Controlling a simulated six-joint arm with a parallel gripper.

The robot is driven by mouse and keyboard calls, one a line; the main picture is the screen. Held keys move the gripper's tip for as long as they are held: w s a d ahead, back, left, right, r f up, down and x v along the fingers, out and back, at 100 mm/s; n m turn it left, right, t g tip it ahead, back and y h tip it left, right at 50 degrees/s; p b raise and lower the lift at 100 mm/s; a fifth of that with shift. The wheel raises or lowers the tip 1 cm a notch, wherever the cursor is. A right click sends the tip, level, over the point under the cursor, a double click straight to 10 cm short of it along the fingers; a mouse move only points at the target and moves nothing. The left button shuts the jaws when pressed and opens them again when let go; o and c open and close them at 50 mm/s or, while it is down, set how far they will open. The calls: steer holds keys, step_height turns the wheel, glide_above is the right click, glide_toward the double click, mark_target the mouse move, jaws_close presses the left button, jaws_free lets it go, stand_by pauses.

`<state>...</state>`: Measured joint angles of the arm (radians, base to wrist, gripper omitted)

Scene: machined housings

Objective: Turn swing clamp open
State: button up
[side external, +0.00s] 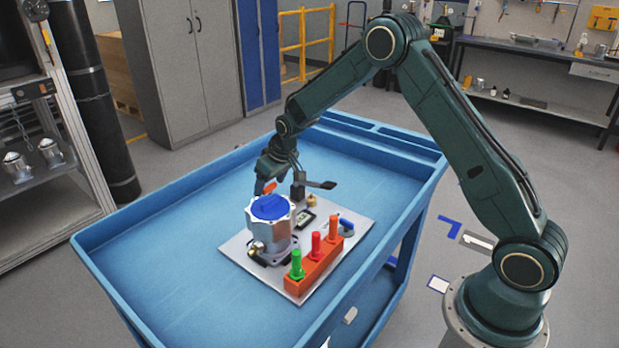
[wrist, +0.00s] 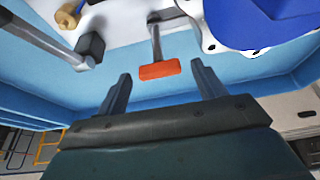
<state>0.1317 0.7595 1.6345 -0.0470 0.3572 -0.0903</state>
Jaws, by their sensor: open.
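The swing clamp (side external: 299,188) stands on the grey plate behind the housing, its dark arm pointing right in the side view. A grey rod with an orange grip (wrist: 160,70) shows in the wrist view; I take it as the clamp's handle. My gripper (wrist: 161,73) is open, with the orange grip between or just beyond its fingertips; contact cannot be told. In the side view my gripper (side external: 263,183) is low behind the housing, partly hidden. The machined housing (side external: 283,237) has a blue top (side external: 270,207), which also shows upper right in the wrist view (wrist: 262,20).
The grey plate (side external: 238,250) lies in a blue cart tray (side external: 150,260). An orange block (side external: 313,267) with green, red and orange pegs stands at its front. A dark block on a grey rod (wrist: 90,46) is left of my fingers. The tray's left side is clear.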

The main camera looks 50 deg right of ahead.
steer(key=shift+r, duration=0.1)
steer(key=v, duration=1.3)
steer(key=shift+s+r, duration=0.2)
steer(key=shift+r, duration=0.05)
steer(key=s+a+r, duration=0.2)
steer(key=s+r, duration=0.4)
steer(key=s, duration=0.2)
steer(key=s+a+r, duration=0.3)
steer(key=s+r, duration=0.2)
steer(key=s, duration=0.4)
steer(key=s+a+t, duration=0.1)
steer(key=s, duration=1.7)
steer(key=shift+a+f, duration=0.25)
